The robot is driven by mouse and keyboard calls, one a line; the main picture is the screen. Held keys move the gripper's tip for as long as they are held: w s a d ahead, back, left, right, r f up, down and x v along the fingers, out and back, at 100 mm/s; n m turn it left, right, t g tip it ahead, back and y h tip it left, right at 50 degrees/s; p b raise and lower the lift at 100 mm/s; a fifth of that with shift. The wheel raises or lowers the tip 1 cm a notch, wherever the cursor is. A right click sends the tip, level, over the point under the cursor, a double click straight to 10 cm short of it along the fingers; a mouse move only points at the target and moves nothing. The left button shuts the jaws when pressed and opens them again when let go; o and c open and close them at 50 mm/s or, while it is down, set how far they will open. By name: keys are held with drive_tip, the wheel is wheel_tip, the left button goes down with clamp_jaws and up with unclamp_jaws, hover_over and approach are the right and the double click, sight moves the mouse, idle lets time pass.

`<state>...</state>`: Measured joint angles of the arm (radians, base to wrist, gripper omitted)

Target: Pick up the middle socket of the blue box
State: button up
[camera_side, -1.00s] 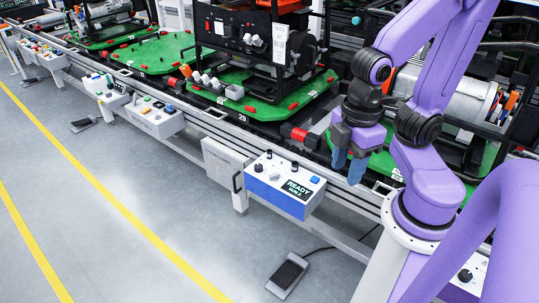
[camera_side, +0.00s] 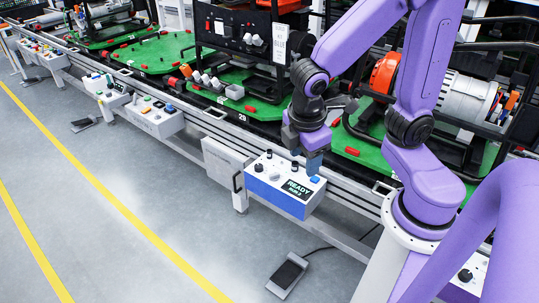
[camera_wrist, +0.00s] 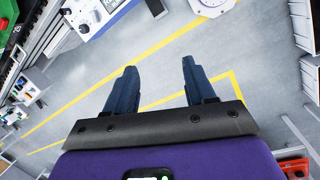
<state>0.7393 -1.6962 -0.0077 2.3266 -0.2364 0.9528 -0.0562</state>
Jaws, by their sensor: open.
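The blue-fronted control box (camera_side: 283,197) stands at the front of the conveyor. Its white top has dark knobs, a blue button and a display reading READY. No part on it is clearly a socket. My gripper (camera_side: 306,160) is open, fingers down, above or just behind the box's back right corner; I cannot tell the gap. In the wrist view my gripper (camera_wrist: 158,66) has nothing between its fingers, and a white control panel (camera_wrist: 97,14) shows at top left.
Green pallets (camera_side: 155,54) line the conveyor, with black frames and a hanging white tag (camera_side: 280,43). A conveyor rail (camera_side: 215,127) runs along the front. A foot pedal (camera_side: 288,274) lies on the floor. The grey floor with yellow lines is mostly clear.

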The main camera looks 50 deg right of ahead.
drive_tip(key=w+f+n+h, duration=0.1)
drive_tip(key=w+f+h, duration=0.35)
drive_tip(key=w, duration=0.85)
drive_tip(key=n+t+h, duration=0.1)
drive_tip(key=n+h, duration=0.4)
drive_tip(key=n, duration=0.1)
approach(271, 151)
drive_tip(key=shift+w+d+f, duration=0.25)
drive_tip(key=shift+d+f, duration=0.2)
drive_tip(key=shift+d, duration=0.1)
drive_tip(key=shift+x, duration=2.95)
drive_tip(key=shift+s+d+r, duration=0.1)
drive_tip(key=shift+r, duration=0.1)
clamp_jaws()
